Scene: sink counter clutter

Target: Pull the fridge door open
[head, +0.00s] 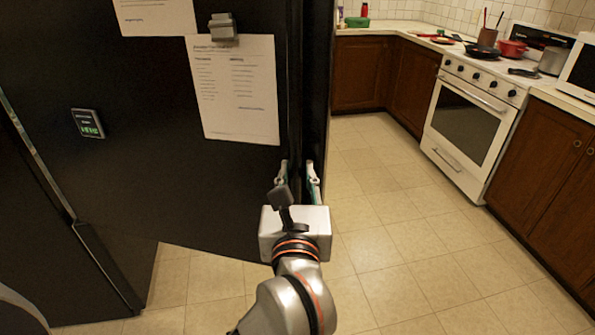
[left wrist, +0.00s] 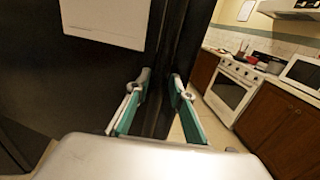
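The black fridge door (head: 150,150) fills the left of the head view and carries paper sheets. Its lower edge shows above the floor. A dark upright handle bar (head: 296,70) runs along its right edge, and it also shows in the left wrist view (left wrist: 162,60). My left gripper (head: 298,178) has one finger on each side of this bar, low down, partly closed around it. Its green-padded fingers also show in the left wrist view (left wrist: 160,88). The exact contact is hard to see, dark against dark. My right gripper is not in view.
A paper sheet (head: 235,90) hangs under a grey magnet clip (head: 222,27), and a small display (head: 88,123) sits on the door. Tiled floor (head: 400,255) is clear to the right. A white stove (head: 468,120) and brown cabinets (head: 545,180) stand beyond it.

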